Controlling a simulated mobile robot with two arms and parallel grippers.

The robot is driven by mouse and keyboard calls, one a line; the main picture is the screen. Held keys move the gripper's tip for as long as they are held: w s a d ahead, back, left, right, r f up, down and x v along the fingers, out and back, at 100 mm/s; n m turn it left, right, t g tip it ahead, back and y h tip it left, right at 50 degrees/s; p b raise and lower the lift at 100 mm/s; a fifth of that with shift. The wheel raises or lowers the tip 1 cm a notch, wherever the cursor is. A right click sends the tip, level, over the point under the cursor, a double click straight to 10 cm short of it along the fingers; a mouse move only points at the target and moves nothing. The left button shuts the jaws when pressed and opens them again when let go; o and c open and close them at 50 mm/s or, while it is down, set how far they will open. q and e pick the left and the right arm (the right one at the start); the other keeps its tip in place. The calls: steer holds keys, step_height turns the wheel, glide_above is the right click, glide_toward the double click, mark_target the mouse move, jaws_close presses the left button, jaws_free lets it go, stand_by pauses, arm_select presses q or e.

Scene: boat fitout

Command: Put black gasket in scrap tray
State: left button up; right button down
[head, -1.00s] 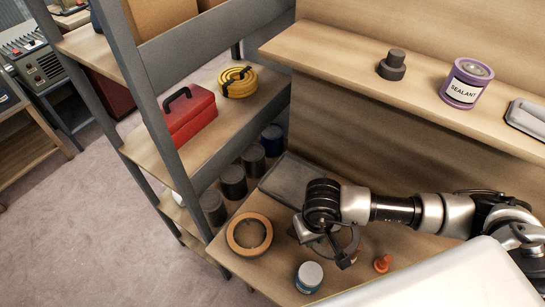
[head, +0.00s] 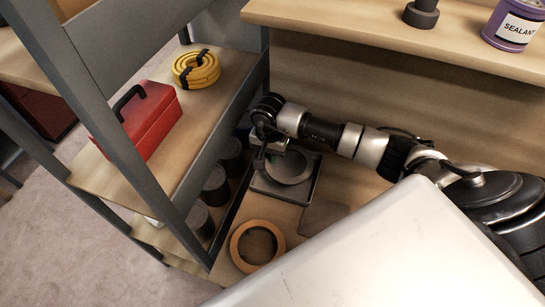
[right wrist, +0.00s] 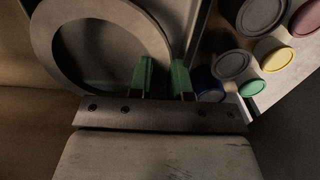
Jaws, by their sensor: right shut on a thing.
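The black gasket, a flat dark grey ring (head: 290,182), is held by its edge in my right gripper (head: 262,152). In the right wrist view the gasket (right wrist: 48,35) fills the upper left, with the green fingertips of the right gripper (right wrist: 163,75) at its right edge. The scrap tray (head: 262,192) is a shallow, dark grey square tray on the bench. In the head view the gasket overlaps the tray; I cannot tell whether it touches the tray floor. My left gripper is not in view.
A tan ring (head: 238,247) lies on the bench in front of the tray, with a dark flat piece (head: 323,217) to its right. A shelf rack with a red toolbox (head: 152,120) and a yellow coil (head: 197,68) stands left. A ledge with a sealant can (head: 513,27) runs above.

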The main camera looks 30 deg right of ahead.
step_height(320, 180, down, 4)
steer(key=shift+f, duration=0.15)
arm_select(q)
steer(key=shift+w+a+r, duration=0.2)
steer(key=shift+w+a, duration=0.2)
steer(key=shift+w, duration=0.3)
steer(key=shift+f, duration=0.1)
arm_select(e)
steer(key=shift+f, duration=0.2)
steer(key=c, duration=1.3)
jaws_free()
steer(key=shift+r, duration=0.1)
steer(key=shift+c, duration=0.2)
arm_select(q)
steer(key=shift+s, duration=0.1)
arm_select(e)
steer(key=shift+r, duration=0.15)
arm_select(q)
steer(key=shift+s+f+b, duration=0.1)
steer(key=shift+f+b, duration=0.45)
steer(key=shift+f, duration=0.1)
arm_select(e)
step_height(320, 180, up, 12)
